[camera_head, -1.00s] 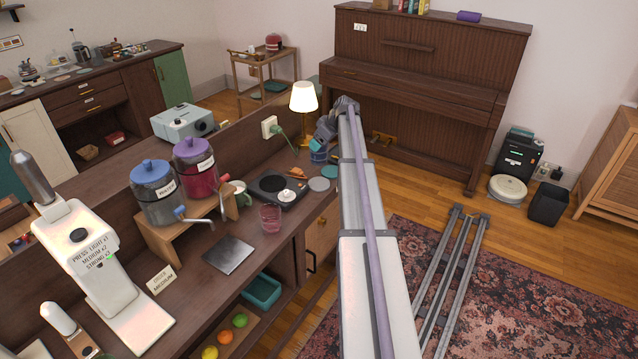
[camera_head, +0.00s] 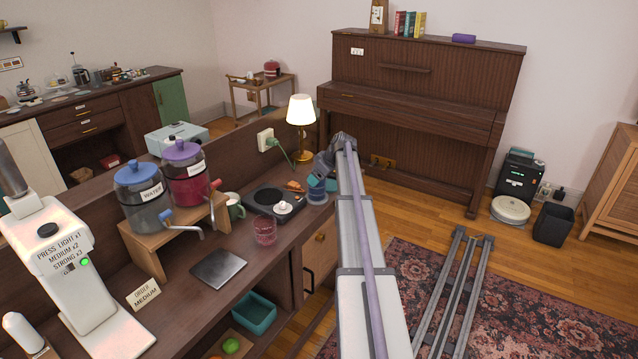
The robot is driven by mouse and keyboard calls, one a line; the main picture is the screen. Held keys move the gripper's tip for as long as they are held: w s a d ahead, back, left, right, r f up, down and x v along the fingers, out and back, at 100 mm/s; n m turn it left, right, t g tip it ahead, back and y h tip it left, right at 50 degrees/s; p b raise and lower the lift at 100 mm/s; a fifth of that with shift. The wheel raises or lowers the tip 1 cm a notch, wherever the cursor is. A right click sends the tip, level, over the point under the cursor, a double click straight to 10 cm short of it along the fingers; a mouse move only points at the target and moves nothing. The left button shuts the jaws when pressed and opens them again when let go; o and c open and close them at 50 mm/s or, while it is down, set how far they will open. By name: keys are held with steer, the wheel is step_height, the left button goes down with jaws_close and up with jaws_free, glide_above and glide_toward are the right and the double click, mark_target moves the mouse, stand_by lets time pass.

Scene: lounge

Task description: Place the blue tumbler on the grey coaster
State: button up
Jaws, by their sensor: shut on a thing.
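The blue tumbler (camera_head: 316,189) is upright at the right end of the wooden counter. My gripper (camera_head: 318,178) is shut on it, and my arm reaches in from the front right. The grey coaster (camera_head: 317,201) is mostly hidden by the tumbler, which appears over it. I cannot tell whether the tumbler touches it or hovers just above. A teal coaster (camera_head: 332,185) lies just to the right, partly beside my arm.
A black hot plate (camera_head: 262,203) with a small white item on it stands left of the tumbler. A pink glass (camera_head: 265,231) is nearer the front. A lit lamp (camera_head: 301,115) stands behind. Two lidded dispensers (camera_head: 146,196) sit on a wooden stand to the left.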

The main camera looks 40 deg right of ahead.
steer(key=shift+f, duration=0.15)
steer(key=o, duration=1.5)
steer(key=shift+r, duration=0.35)
steer(key=p+v, duration=1)
steer(key=v, duration=0.2)
steer(key=shift+f, duration=0.1)
steer(key=shift+a, duration=0.1)
